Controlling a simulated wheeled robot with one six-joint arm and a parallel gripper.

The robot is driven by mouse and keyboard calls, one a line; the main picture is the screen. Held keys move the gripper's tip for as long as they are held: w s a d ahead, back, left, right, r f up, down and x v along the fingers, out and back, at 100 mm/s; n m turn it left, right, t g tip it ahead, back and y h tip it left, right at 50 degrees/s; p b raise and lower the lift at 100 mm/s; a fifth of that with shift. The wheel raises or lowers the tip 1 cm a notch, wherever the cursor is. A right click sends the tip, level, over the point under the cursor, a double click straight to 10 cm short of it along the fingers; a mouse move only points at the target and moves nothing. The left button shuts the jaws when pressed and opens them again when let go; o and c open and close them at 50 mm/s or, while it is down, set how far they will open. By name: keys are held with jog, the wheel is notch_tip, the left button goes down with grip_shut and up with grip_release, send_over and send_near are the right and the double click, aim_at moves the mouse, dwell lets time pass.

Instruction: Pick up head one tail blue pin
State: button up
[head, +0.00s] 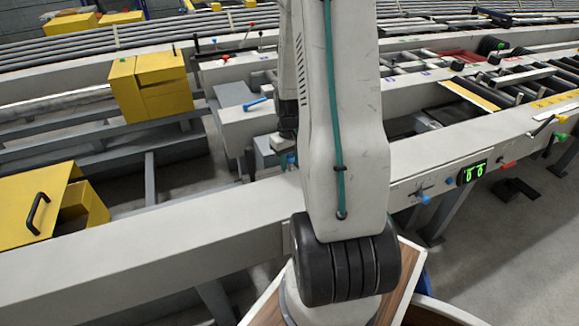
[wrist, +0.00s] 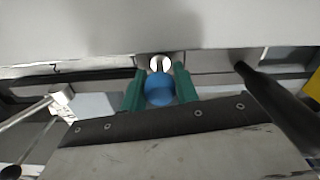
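My gripper (wrist: 160,82) has two green fingers, one on each side of a round blue pin head (wrist: 160,90) in the wrist view. The blue head fills the gap between the fingers. Whether they press on it or stand just clear, I cannot tell. A round white part (wrist: 160,63) shows just beyond it. In the head view my gripper (head: 289,161) is low by the grey machine frame, partly hidden by my arm. Another blue pin (head: 255,104) lies tilted on the light grey block to its left.
A long grey beam (head: 150,220) crosses in front. Yellow boxes (head: 150,87) stand at left. A dark rod (wrist: 275,100) shows at right in the wrist view.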

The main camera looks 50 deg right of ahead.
jog(key=c, duration=0.5)
jog(key=shift+o, duration=0.2)
notch_tip(320, 180, up, 11)
